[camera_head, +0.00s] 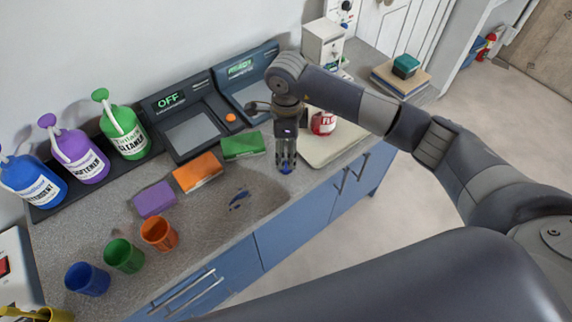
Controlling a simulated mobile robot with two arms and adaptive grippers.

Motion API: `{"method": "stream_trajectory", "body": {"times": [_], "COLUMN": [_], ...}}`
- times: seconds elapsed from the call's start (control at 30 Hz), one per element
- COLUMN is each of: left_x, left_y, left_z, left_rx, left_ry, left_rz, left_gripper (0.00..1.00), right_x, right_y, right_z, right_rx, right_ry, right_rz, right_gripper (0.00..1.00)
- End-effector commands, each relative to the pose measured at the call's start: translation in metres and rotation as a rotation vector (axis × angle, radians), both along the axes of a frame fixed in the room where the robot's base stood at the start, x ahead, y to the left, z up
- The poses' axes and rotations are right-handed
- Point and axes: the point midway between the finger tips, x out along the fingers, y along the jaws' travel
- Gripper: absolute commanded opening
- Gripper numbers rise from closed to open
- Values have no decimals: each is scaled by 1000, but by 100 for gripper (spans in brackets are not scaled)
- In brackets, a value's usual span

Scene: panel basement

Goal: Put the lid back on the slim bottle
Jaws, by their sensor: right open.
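My right gripper (287,168) points down over the counter, in front of the beige board, with its fingers open. A small blue piece shows at its fingertips; I cannot tell whether it is the lid or part of the fingers. A red and white container (323,122) stands on the board, just right of the gripper and partly behind my arm. A small dark blue object (238,199) lies on the counter to the left; its kind is unclear. I cannot clearly pick out the slim bottle or its lid. My left gripper is out of view.
Blue (38,183), purple (82,158) and green (125,133) pump bottles stand at the back left. Purple, orange and green sponges (241,146) and blue, green and orange cups (159,233) are on the counter. Two devices with displays (190,130) stand behind.

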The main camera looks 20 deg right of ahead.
Motion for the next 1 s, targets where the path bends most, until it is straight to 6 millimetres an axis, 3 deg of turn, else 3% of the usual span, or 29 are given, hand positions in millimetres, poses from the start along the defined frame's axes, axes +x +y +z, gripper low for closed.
{"method": "stream_trajectory", "body": {"times": [0.2, 0.37, 0.53, 0.9, 1.0], "left_x": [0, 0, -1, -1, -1], "left_y": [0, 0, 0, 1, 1], "left_z": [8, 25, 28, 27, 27], "left_rx": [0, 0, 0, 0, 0], "left_ry": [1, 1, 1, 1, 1], "left_rz": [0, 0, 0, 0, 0], "left_gripper": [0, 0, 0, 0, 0], "right_x": [-2, -7, -6, -5, -5], "right_y": [1, 3, 3, 2, 2], "right_z": [-5, -26, -48, -52, -52], "right_rx": [0, 0, 1, 0, 0], "right_ry": [2, 4, 2, 0, 0], "right_rz": [-1, 0, -1, 0, 0], "right_gripper": [53, 53, 53, 53, 41]}}
